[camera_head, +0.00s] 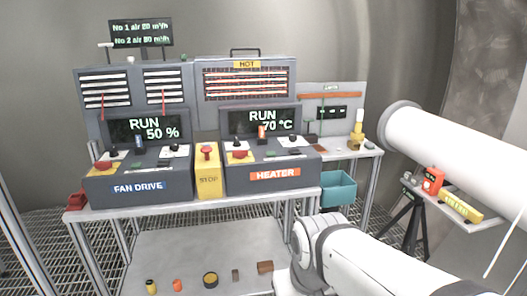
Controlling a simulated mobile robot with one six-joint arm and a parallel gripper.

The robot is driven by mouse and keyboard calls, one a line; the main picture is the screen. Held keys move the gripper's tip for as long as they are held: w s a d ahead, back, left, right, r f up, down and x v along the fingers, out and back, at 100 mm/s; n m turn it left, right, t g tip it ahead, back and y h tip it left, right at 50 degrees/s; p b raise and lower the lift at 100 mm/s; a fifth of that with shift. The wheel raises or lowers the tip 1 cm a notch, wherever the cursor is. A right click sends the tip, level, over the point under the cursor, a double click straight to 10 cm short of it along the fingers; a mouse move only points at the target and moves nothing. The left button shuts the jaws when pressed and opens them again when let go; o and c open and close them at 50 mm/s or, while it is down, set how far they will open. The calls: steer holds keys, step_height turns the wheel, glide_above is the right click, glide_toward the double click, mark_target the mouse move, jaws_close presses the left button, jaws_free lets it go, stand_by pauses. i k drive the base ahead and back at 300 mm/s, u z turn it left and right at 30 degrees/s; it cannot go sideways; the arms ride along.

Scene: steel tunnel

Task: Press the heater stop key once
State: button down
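The heater console (275,184) stands on the right of the bench, with an orange HEATER label on its front. Its display (262,121) reads RUN 70 °C. On its sloping top is a red key on a yellow base (239,154), with a black knob, a green key and other small controls around it. The key markings are too small to read, so I cannot tell for sure which is the stop key. A white arm link of mine shows at lower right, apart from the console. My gripper is not in view.
Left of the heater stand a yellow STOP box (208,180) with a red button and the fan drive console (138,182), reading RUN 50 %. A teal bin (339,188) hangs by the bench (202,211). A tripod shelf (468,226) stands right. Small items lie on the lower shelf.

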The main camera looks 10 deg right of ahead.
mark_target(296, 152)
steer(key=u, duration=1.75)
steer(key=i, duration=0.95)
steer(key=z, duration=3.75)
steer(key=i, duration=0.2)
steer(key=u, duration=0.4)
